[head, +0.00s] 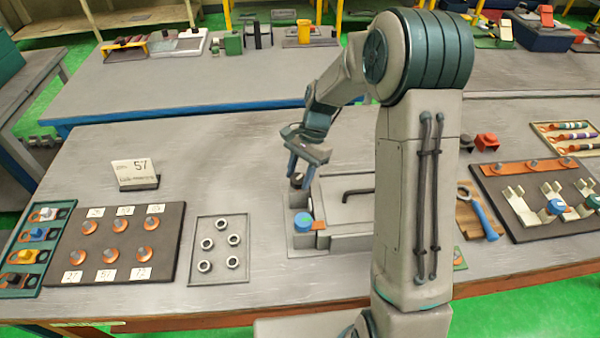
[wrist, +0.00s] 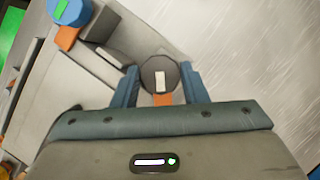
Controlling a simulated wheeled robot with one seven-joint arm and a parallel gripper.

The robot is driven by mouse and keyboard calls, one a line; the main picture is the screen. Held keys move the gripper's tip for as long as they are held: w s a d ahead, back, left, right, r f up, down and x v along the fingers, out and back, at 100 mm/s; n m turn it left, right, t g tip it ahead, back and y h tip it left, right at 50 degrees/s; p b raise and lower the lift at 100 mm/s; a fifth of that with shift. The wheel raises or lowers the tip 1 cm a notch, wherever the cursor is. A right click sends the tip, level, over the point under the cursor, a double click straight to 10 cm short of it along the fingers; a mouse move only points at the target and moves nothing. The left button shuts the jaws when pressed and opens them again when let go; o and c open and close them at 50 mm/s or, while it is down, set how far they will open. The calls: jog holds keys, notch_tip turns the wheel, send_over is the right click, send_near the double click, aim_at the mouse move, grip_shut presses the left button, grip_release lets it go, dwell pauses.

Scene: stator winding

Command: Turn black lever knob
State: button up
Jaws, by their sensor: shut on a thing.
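The black lever knob (wrist: 160,76) is a round dark grey disc with a white mark on top, seen in the wrist view between my gripper's two blue fingers. In the head view the knob (head: 297,181) shows small and dark below the fingers, at the left end of the grey machine (head: 350,241). My gripper (wrist: 159,85) points down and is shut on the knob; it also shows in the head view (head: 300,175). An orange piece (wrist: 163,98) shows just below the knob. A blue round knob with a green top (head: 303,220) sits on the machine near the black knob.
Left of the machine lie a grey tray with several rings (head: 220,270), a dark board with copper coils and number cards (head: 128,222), and a sign reading 57 (head: 135,173). On the right are a blue-handled tool (head: 480,212) and a dark board with white holders (head: 535,220).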

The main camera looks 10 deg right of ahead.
jog(key=n+h, duration=0.1)
jog(key=n, duration=0.2)
jog(key=n+g+h, duration=0.1)
jog(key=n, duration=0.2)
jog(key=shift+w+a+f+n, duration=0.1)
jog(key=shift+a+n, duration=0.05)
jog(key=shift+n, duration=0.15)
jog(key=n+h, duration=0.1)
jog(key=n, duration=0.2)
jog(key=shift+a+n+g+b, duration=0.1)
jog(key=shift+n+g+b, duration=0.2)
jog(key=shift+b, duration=0.05)
jog(key=n+h, duration=0.1)
jog(key=n, duration=0.2)
jog(key=shift+a+f+n+h+b, duration=0.1)
jog(key=shift+n+h+b, duration=0.2)
jog(key=shift+h, duration=0.1)
jog(key=n, duration=0.2)
jog(key=n+t+h, duration=0.1)
jog(key=n, duration=0.1)
jog(key=n+t+h+b, duration=0.1)
jog(key=n, duration=0.2)
jog(key=shift+s+a, duration=0.15)
jog(key=shift+s, duration=0.1)
jog(key=n+t, duration=0.1)
jog(key=n, duration=0.2)
jog(key=n+t+h, duration=0.1)
jog(key=n, duration=0.2)
jog(key=shift+s, duration=0.15)
